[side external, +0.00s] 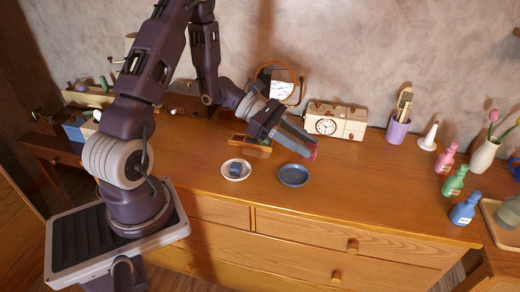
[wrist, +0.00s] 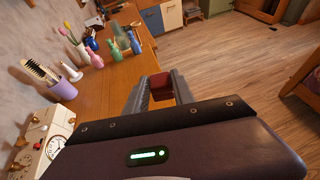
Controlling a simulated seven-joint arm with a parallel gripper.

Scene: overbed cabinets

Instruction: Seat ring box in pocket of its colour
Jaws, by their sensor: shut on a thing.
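My gripper (side external: 308,146) is shut on a small dark red box (wrist: 161,87), held between the two grey fingers in the wrist view. A bit of its red shows at the fingertips in the side view (side external: 313,154). The gripper is above the dresser top, behind and above a blue dish (side external: 293,175). A blue-grey box (side external: 235,168) sits in a white dish (side external: 229,177) to the left. A low wooden tray (side external: 262,150) stands partly behind my gripper; its pockets and their colours are not clear.
A cream clock (side external: 326,126) and round mirror (side external: 281,89) stand at the back. A purple cup (side external: 397,131), white cone (side external: 429,137) and pink, green and blue bottles (side external: 463,209) stand to the right. The dresser top (side external: 365,185) is bare right of the blue dish.

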